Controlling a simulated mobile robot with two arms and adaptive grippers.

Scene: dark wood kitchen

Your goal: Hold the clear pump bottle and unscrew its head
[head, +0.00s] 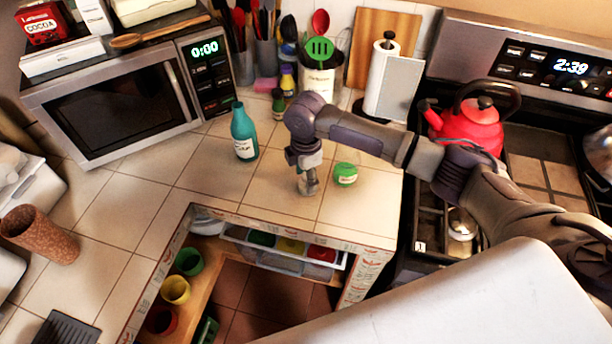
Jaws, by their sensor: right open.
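My right arm reaches in from the right, over the stove, to the tiled counter. My right gripper (308,185) points down just above or at the counter, and it is open. I cannot clearly make out a clear pump bottle; the arm and gripper hide what is directly behind them. A teal bottle (244,136) with a white label stands upright to the left of the gripper. A small green-and-white tub (345,174) sits close to the right of the gripper. My left gripper is not in view.
A microwave (110,98) stands at the left back. Utensil holders, a paper towel roll (388,80) and a cutting board line the back. A red kettle (470,125) is on the stove. An opening with coloured cups (176,290) lies in front. The counter left of the teal bottle is clear.

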